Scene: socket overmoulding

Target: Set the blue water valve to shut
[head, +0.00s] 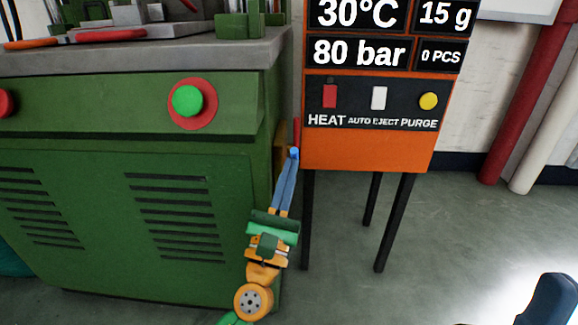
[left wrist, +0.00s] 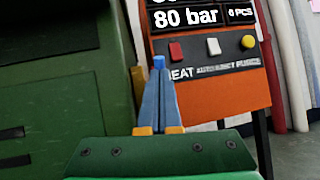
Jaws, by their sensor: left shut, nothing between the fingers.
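A small bright blue piece, which looks like the blue water valve (head: 294,152), shows at the right side of the green machine. It also shows in the left wrist view (left wrist: 158,62), just beyond my fingertips. Most of it is hidden behind the fingers, so I cannot tell its setting. My left gripper (head: 292,163) is shut and empty, its blue-grey fingers pointing up to the blue piece. In the left wrist view the fingers (left wrist: 160,80) meet at the tips. I cannot tell whether they touch it.
A thin red upright piece (head: 296,131) stands just above the blue one. The green machine (head: 110,210) is close on the left. The orange control panel (head: 365,151) on black legs stands close on the right.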

